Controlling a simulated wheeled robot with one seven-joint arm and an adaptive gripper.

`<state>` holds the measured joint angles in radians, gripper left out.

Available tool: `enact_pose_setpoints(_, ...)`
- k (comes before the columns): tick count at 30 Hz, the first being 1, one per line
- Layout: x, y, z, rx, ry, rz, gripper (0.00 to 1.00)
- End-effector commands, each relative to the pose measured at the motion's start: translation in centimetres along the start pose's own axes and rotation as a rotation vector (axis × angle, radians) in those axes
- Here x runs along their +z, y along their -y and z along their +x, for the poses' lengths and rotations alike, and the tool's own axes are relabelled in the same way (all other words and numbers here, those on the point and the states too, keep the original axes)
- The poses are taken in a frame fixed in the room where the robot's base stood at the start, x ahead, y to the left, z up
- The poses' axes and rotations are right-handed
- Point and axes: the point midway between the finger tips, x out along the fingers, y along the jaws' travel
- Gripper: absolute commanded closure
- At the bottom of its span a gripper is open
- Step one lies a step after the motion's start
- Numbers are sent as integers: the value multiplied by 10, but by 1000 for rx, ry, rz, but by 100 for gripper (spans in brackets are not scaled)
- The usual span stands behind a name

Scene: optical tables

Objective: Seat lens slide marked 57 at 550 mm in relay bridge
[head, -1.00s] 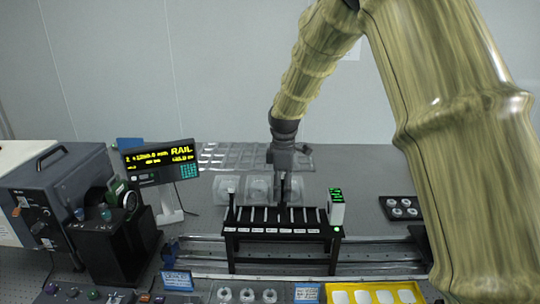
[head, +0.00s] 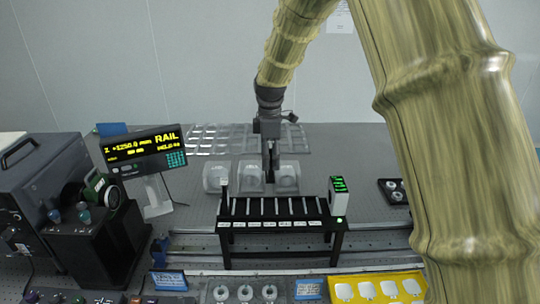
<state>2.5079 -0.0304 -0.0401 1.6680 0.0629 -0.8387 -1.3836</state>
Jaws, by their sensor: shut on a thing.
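My gripper (head: 270,180) points down just behind the black slotted bridge-like rack (head: 227,240), above its rear edge in the picture. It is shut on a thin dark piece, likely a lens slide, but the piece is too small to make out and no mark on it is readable. The rack has several pale upright bars or slots across its top and small white labels along its front. Which label reads 57 cannot be told. A small white unit with a green display (head: 339,197) stands at the rack's right end.
Clear housings (head: 215,178) stand behind the rack. A RAIL readout (head: 143,148) showing about +1250.0 mm is at left, beside dark equipment (head: 100,240). Metal rails run under the rack. A yellow tray (head: 375,290) and a ring holder (head: 244,292) are in front.

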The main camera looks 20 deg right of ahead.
Motion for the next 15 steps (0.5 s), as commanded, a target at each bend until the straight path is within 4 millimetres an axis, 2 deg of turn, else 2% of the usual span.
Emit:
enact_pose_setpoints(3,0,-1,13,-3,1,0,65)
enact_pose_setpoints(15,0,-1,36,-2,2,1,65)
